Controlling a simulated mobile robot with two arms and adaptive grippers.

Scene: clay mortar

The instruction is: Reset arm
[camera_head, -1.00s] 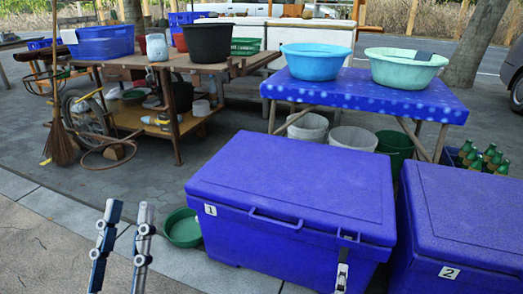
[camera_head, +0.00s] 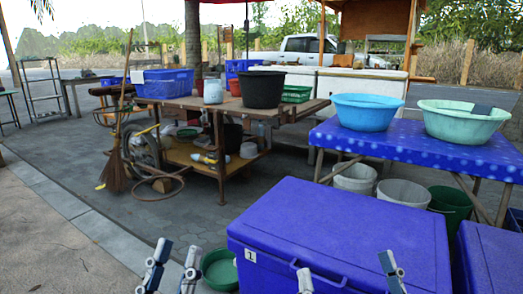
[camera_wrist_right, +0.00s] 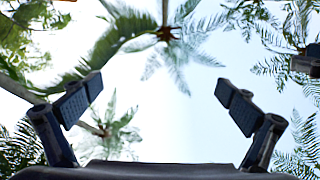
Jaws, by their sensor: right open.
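My left gripper (camera_head: 174,262) shows at the bottom left of the head view. Its two fingers point up and stand apart with floor visible between them; nothing is held. My right gripper (camera_head: 348,278) shows at the bottom, in front of the blue cooler box (camera_head: 340,232). Its fingers are wide apart and empty. In the right wrist view the right gripper (camera_wrist_right: 168,100) is open, with only sky and palm leaves between and beyond its fingers. Most of both arms is out of view.
A second blue cooler (camera_head: 487,258) stands at the right. A green basin (camera_head: 219,268) lies on the floor beside the left gripper. A blue-covered table (camera_head: 420,148) holds two basins. A wooden cart (camera_head: 222,104) stands behind. Paving at the left is clear.

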